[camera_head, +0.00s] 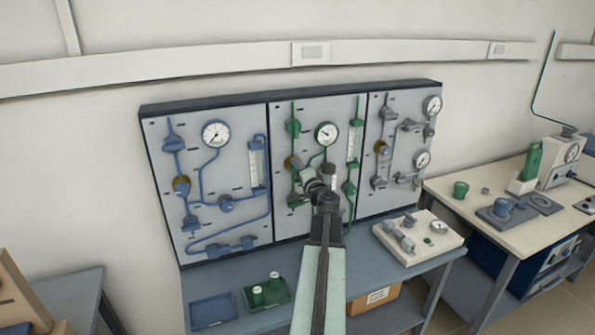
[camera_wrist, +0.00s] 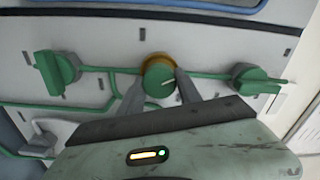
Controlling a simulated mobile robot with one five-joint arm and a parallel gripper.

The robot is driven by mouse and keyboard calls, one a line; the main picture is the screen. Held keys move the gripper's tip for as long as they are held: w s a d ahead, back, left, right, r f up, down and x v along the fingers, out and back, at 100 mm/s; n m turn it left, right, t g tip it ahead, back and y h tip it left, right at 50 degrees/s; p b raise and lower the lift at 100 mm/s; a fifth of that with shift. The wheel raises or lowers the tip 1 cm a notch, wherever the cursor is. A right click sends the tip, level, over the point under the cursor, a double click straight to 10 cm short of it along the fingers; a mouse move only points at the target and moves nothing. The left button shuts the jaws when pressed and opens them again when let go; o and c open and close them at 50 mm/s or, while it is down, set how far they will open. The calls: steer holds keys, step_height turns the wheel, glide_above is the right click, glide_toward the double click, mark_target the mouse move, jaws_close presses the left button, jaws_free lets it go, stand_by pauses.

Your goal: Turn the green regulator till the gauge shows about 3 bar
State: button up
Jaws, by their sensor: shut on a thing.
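The green regulator (camera_wrist: 157,83) is a round green knob with a brass-coloured ring behind it. In the wrist view my gripper (camera_wrist: 160,84) has one finger on each side of the knob and is shut on it. A pale mark on the knob points to the right and slightly up. In the head view my gripper (camera_head: 297,166) is at the middle panel, and the brass ring (camera_head: 289,162) shows at its left; the knob is mostly hidden. The green line's gauge (camera_head: 326,133) is above my gripper. Its needle is too small to read in bar.
Green valves (camera_wrist: 57,73) and (camera_wrist: 254,79) flank the knob on the same pipe. A blue panel (camera_head: 216,190) is at left and a grey panel (camera_head: 403,150) at right. The bench (camera_head: 345,262) below holds a green tray (camera_head: 266,305) and a pale fittings board (camera_head: 440,252).

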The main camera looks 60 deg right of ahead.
steer(key=shift+d+m, duration=0.1)
steer(key=shift+m, duration=1.7)
steer(key=o, duration=1.4)
steer(key=shift+c, duration=0.2)
steer(key=v, duration=0.7)
steer(key=shift+s+a, duration=0.25)
steer(key=shift+a, duration=0.05)
